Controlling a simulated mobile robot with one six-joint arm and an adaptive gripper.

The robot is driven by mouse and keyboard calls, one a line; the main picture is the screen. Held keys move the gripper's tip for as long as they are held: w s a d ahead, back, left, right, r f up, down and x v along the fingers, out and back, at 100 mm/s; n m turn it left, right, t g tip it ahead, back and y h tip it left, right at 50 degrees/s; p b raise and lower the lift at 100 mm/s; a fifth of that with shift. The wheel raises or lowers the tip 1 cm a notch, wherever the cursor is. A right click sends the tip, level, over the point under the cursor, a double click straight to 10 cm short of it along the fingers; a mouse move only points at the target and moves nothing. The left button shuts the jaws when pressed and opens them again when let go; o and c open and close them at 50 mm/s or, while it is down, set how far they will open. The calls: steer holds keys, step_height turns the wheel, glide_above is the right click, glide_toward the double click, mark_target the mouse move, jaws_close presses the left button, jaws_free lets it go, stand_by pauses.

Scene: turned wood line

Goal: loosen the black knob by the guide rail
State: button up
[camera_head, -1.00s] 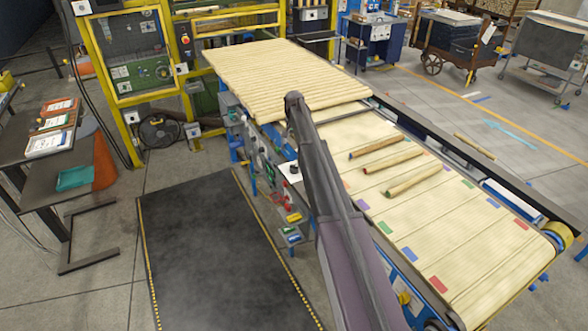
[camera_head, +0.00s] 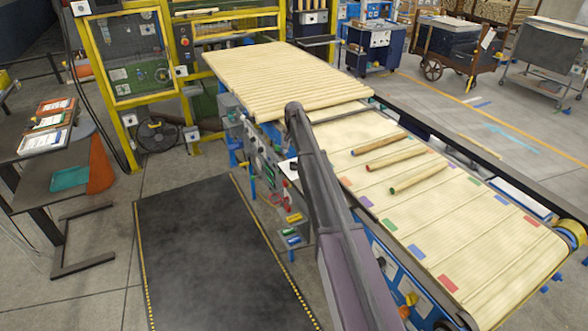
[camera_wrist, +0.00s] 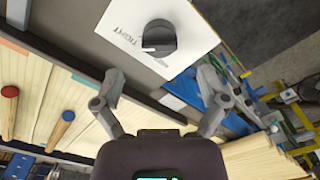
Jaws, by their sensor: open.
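The black knob (camera_wrist: 159,38) is round, with a white mark on its edge, and sits on a white plate (camera_wrist: 188,22). The word TIGHT is printed on the plate beside it, near the mark's side. In the head view the knob (camera_head: 293,166) is small, on the near side of the belt, just left of my arm. A grey rail strip (camera_wrist: 88,42) runs beside the plate in the wrist view. My gripper (camera_wrist: 160,88) is open and empty, its fingers spread apart below the knob in the picture, not touching it. My arm hides the gripper in the head view.
Several turned sticks (camera_head: 390,158) lie on the cream belt (camera_head: 470,250); more are packed at the back (camera_head: 285,80). A dark rail (camera_head: 450,140) edges the belt's far side. A black mat (camera_head: 215,255) covers clear floor on the left.

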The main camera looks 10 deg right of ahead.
mark_target(294, 163)
steer(key=shift+f+b, duration=2.55)
steer(key=shift+f, duration=0.3)
steer(key=c, duration=1.1)
